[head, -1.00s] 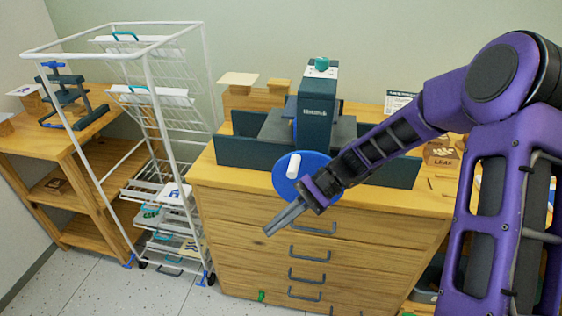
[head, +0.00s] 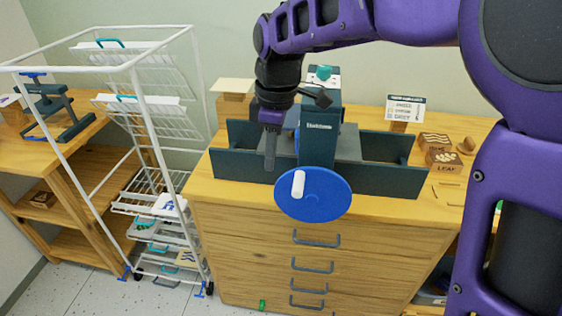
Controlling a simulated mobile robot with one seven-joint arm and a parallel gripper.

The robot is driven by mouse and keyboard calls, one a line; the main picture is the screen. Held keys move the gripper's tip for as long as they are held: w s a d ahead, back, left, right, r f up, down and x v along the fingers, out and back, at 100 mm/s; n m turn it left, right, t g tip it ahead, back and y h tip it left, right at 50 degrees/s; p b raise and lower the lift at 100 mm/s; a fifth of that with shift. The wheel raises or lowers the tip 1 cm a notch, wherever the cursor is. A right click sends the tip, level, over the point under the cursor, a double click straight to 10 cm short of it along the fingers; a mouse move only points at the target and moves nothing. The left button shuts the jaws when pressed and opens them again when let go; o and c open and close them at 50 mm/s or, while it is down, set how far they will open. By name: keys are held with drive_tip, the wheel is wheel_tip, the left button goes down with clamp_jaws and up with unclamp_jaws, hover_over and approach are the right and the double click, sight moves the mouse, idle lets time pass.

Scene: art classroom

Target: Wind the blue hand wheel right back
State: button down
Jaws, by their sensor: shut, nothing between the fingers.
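The blue hand wheel (head: 325,196) is a flat disc on the front of a dark green machine (head: 318,140) that stands on a wooden drawer cabinet. A white handle peg (head: 298,184) sticks out from the wheel's left part. My gripper (head: 270,165) is shut and empty. It points down at the left of the machine's upright, up and left of the wheel, and appears apart from the peg. The wheel's face is fully in view.
A white wire drying rack (head: 137,100) stands left of the cabinet (head: 235,243). Wooden blocks (head: 440,150) and a small sign (head: 404,108) are on the cabinet's right side. A dark low-walled tray (head: 238,168) surrounds the machine's base. Floor in front of the rack is clear.

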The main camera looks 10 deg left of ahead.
wheel_tip(320, 180, down, 9)
drive_tip(key=b, duration=0.2)
drive_tip(key=shift+d+r, duration=0.35)
drive_tip(key=shift+d, duration=0.45)
drive_tip(key=shift+d+r, duration=0.35)
drive_tip(key=shift+d, duration=0.45)
drive_tip(key=shift+w+d, duration=0.1)
drive_tip(key=shift+d+r+y, duration=0.2)
drive_tip(key=shift+y, duration=0.2)
